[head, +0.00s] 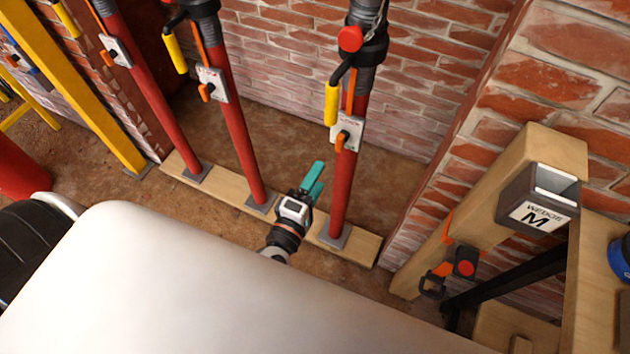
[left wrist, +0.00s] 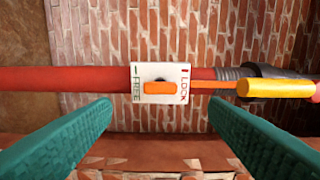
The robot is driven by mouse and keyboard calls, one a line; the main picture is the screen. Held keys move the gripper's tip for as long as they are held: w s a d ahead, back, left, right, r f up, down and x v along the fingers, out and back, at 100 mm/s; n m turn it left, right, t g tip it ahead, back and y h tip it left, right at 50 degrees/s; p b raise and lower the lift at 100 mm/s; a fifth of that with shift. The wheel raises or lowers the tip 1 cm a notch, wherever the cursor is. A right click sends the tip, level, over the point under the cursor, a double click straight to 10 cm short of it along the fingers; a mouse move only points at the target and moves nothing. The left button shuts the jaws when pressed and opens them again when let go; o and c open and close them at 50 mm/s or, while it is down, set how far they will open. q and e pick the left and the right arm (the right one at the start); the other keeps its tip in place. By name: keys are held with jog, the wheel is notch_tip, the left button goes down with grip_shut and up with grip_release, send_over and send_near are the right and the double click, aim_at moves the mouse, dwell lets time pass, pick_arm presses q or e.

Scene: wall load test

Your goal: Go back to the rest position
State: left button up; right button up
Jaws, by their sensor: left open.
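My left gripper (head: 318,178) has teal fingers and is open and empty, low between the middle red post (head: 243,150) and the right red post (head: 345,190). In the left wrist view the open fingers (left wrist: 160,106) stand apart on either side of a white FREE/LOCK plate (left wrist: 160,99) on a red post (left wrist: 60,80). The plate's orange lever (left wrist: 172,88) lies across it, and the fingers appear clear of it. A yellow-gripped handle (left wrist: 275,88) lies to the right of the plate. My right gripper is not in view.
The posts stand on a wooden sole plank (head: 225,195) before a brick wall (head: 290,70). A yellow brace (head: 75,80) is at the left. At the right are a timber post (head: 555,150) and a bin labelled WEDGE M (head: 540,200). Bare floor (head: 140,205) lies in front.

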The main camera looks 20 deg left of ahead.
pick_arm(q)
jog(key=s+f+m+g+h, duration=0.1)
jog(key=s+f+m+g, duration=0.25)
jog(key=f, duration=0.55)
jog(key=s+f+m+g+p, duration=0.1)
jog(key=s+f+m+g, duration=0.3)
jog(key=f, duration=0.6)
jog(key=s+f+m+g+h, duration=0.1)
jog(key=s+f+m, duration=0.3)
jog(key=f, duration=0.5)
jog(key=s+a+f+m+g+y, duration=0.1)
jog(key=s+a+f+m+g, duration=0.1)
jog(key=s, duration=0.5)
jog(key=s+a+f+m+g+p, duration=0.1)
jog(key=s+a+f+m+g, duration=0.2)
jog(key=s+f, duration=0.3)
jog(key=s+a+f+m+g+y, duration=0.1)
jog(key=s+a+f+m+g, duration=0.1)
jog(key=s+f, duration=0.4)
jog(key=shift+s+a+m+g+y, duration=0.3)
jog(key=shift+s+a+m+g, duration=0.05)
jog(key=shift+s+m+g, duration=0.45)
